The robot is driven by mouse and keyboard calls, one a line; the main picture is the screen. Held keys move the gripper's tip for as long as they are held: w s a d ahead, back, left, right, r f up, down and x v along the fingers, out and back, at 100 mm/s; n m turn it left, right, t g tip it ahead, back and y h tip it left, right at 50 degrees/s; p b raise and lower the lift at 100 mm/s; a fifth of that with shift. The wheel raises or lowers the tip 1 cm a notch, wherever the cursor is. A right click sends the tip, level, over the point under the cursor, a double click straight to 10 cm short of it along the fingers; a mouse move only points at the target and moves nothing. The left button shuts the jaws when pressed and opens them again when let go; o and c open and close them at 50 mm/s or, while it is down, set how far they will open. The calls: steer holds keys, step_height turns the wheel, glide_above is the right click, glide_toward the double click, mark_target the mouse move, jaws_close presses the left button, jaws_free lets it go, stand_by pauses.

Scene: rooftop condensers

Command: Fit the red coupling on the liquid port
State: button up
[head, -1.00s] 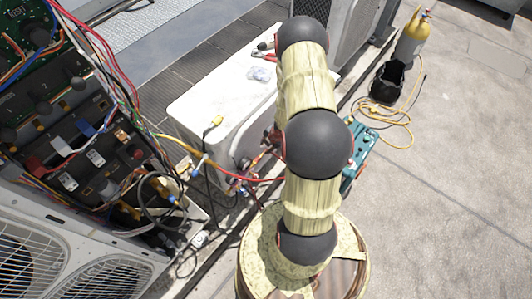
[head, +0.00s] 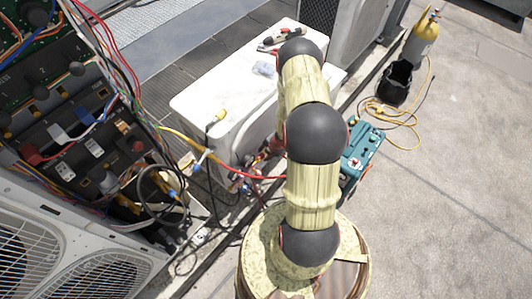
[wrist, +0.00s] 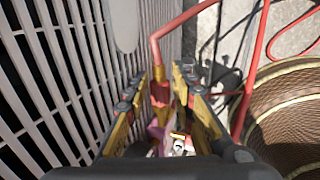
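The red coupling (wrist: 159,93) is at the end of a red hose, between my gripper's fingers in the wrist view. My gripper (wrist: 168,78) looks closed around it, with a yellow-and-black finger on each side. A brass part shows beside the coupling. The red hose (wrist: 155,48) rises from it and bends to the right. In the head view a red hose (head: 240,173) runs to the side of the white condenser (head: 215,85), where my gripper is mostly hidden behind my arm. I cannot make out the liquid port clearly.
A grey slatted grille (wrist: 60,70) stands close on the left in the wrist view. In the head view, an open wiring panel (head: 75,130) with loose cables is at left. A teal pump (head: 362,150), black bag (head: 394,84) and yellow cylinder (head: 423,40) stand at right.

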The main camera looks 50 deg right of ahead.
jaws_close()
stand_by(0.8)
